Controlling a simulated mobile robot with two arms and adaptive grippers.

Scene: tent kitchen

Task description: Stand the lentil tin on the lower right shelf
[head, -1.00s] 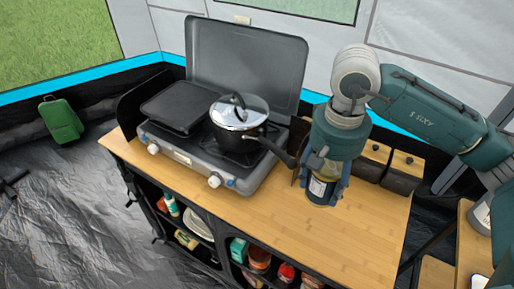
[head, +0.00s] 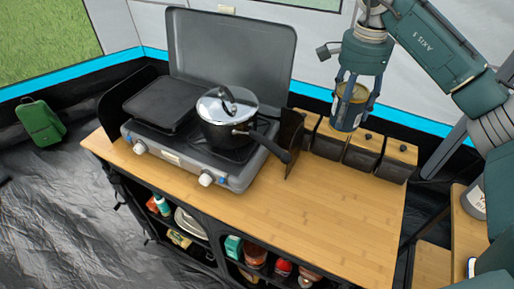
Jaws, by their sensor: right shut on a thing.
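The tin (head: 349,106) has a gold-coloured top and a dark blue lower part; its lettering is too small to read. My right gripper (head: 356,100) is shut around it and holds it in the air above the back right of the wooden counter, in front of the dark canisters. The tin looks nearly upright. The lower right shelf opening (head: 236,271) under the counter shows only in part at the bottom edge, with several jars and packets in it. My left gripper is not in view.
A camp stove (head: 240,177) with a lidded pot (head: 227,118) stands on the counter's left; the pot's handle points right. Dark wood-lidded canisters (head: 362,155) line the back. The counter's right front (head: 320,220) is clear. A side table (head: 470,235) stands at right.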

